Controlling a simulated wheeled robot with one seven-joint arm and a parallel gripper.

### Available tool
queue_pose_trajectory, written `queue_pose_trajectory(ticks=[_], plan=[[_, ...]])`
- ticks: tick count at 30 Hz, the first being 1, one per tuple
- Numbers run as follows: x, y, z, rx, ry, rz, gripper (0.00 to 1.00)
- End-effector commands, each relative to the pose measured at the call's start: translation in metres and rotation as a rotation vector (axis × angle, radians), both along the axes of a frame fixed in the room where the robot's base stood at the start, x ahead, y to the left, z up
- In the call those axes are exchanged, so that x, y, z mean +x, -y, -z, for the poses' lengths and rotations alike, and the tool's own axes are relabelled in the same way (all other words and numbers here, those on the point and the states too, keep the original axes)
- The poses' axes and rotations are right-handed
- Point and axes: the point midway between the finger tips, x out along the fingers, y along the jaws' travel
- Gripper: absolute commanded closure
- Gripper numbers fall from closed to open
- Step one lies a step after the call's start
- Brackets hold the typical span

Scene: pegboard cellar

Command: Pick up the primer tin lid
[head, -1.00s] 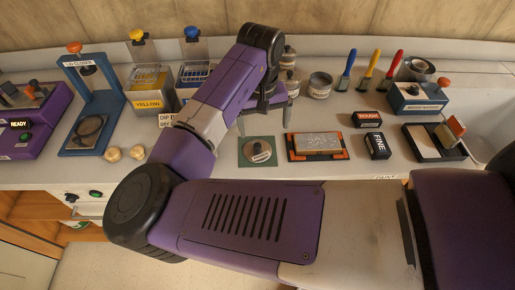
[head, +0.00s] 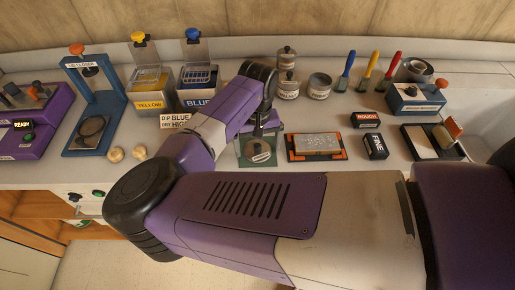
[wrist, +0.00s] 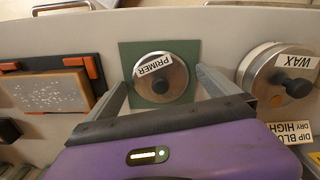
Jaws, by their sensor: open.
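In the wrist view the lid (wrist: 160,88) sits on the mat (wrist: 130,54) just ahead of my gripper. My gripper (wrist: 162,82) is open, its two fingers spread with one toward each side of the lid and apart from it. In the head view my gripper (head: 260,140) is above the mat, partly hiding the lid's far side.
A wax tin (wrist: 268,72) with a knobbed lid stands close beside the right finger in the wrist view. An orange-edged tray with a pale block (head: 317,143) lies right of the mat. Tins (head: 319,88) stand behind; a "DIP BLUE" sign (head: 175,121) stands left.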

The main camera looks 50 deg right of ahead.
Motion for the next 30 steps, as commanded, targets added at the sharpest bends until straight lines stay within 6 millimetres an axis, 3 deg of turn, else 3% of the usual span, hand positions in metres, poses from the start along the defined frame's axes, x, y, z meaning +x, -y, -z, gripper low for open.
queue_pose_trajectory(ticks=[2, 9, 12, 23, 30], plan=[[0.000, 0.000, 0.000, 0.000, 0.000, 0.000, 0.00], [0.000, 0.000, 0.000, 0.000, 0.000, 0.000, 0.45], [0.000, 0.000, 0.000, 0.000, 0.000, 0.000, 0.59], [0.000, 0.000, -0.006, -0.001, 0.000, 0.000, 0.60], [0.001, 0.001, -0.038, -0.003, 0.002, 0.001, 0.60]])
